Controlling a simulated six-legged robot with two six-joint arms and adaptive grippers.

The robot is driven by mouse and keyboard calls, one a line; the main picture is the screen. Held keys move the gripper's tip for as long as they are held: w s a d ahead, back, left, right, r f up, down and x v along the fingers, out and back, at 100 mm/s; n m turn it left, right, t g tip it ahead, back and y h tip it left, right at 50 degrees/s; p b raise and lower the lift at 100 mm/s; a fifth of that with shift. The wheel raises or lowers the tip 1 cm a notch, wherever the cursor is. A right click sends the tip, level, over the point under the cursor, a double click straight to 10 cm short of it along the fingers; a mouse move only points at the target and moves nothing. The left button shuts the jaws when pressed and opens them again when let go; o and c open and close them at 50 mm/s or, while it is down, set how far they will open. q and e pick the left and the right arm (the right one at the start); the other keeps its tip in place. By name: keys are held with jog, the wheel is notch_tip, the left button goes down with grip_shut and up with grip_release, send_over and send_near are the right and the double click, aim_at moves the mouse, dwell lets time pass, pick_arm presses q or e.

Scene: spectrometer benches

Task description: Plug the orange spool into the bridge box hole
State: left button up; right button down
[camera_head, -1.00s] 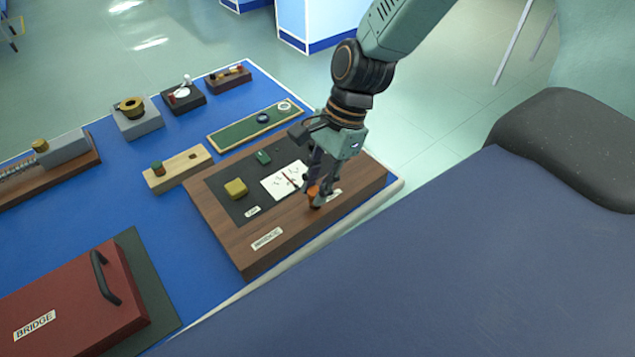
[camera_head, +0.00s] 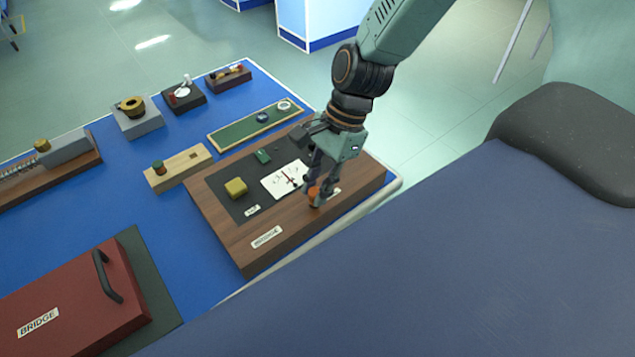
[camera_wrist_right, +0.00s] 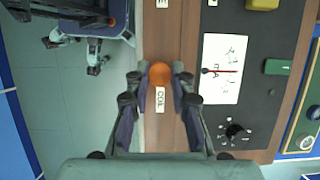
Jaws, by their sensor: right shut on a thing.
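The bridge box (camera_head: 232,232) is a brown wooden box with a dark panel, a white meter face and a BRIDGE label. My right gripper (camera_head: 318,188) reaches down over the box's near right part. It is shut on the orange spool (camera_head: 313,195), which is upright at the box top. In the right wrist view the spool (camera_wrist_right: 159,73) sits between the fingertips beside the COIL label (camera_wrist_right: 160,99). The hole is hidden, and I cannot tell whether the spool's lower end is in it. My left gripper is not seen.
A yellow block (camera_head: 236,187) and a green piece (camera_head: 263,156) stand on the panel. A red BRIDGE case (camera_head: 75,295) is at the front left.

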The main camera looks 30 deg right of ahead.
jog(key=shift+w+f+b, duration=0.1)
jog(key=shift+f+b, duration=0.2)
jog(key=shift+f, duration=0.55)
dwell(0.4)
jog(key=c, duration=1.2)
grip_release()
jog(key=o, duration=0.5)
jog(key=shift+r, duration=0.1)
jog(key=v, duration=1.2)
